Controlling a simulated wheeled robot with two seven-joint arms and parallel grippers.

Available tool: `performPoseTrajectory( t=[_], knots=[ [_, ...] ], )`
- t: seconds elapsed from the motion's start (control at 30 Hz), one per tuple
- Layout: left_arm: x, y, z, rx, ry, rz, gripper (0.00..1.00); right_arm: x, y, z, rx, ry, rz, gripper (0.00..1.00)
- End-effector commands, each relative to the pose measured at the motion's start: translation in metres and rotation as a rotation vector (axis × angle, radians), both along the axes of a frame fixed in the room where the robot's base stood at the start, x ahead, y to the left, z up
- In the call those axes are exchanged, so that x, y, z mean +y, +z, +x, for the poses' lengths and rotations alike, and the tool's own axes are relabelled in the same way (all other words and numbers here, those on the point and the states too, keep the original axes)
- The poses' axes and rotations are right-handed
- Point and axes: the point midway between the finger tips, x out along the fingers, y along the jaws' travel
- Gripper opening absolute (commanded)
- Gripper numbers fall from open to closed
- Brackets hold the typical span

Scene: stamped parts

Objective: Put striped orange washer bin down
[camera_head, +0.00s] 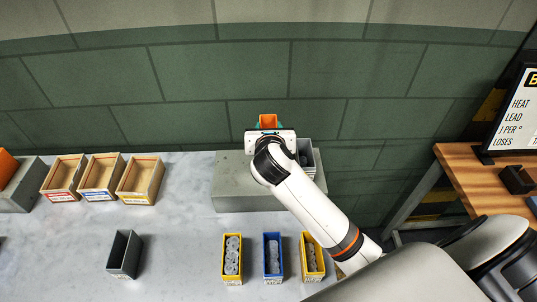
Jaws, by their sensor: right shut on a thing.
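A small orange bin (268,118) shows just beyond my right gripper (268,127), near the back wall above the grey block (232,192). My right gripper is shut on this bin. The wrist hides most of the bin, so I cannot see its stripes, its contents or whether its underside touches anything. My left gripper is not in view.
A grey bin (306,146) stands on the block beside my right wrist. Yellow and blue bins (272,277) of discs stand in front. Wooden boxes (136,189) and an empty grey bin (119,268) are left. A wooden table (463,163) with a sign is right.

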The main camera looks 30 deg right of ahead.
Motion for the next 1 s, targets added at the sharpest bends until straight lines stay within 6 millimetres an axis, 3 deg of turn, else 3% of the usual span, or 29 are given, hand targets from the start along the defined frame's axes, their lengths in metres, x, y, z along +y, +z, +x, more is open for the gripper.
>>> performPoseTrajectory(
  t=[0.1,0.53,0.97,1.0],
  knots=[
    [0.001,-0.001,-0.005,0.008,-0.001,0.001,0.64,0.0,-0.027,-0.001,0.009,-0.001,0.0,0.19],
    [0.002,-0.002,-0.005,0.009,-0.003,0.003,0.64,0.001,-0.081,-0.001,0.005,0.001,-0.001,0.19],
    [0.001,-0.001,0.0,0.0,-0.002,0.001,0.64,0.001,-0.09,-0.001,0.002,0.003,-0.002,0.19],
    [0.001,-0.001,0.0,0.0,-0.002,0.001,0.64,0.001,-0.09,-0.001,0.003,0.003,-0.001,0.46]
  ],
)
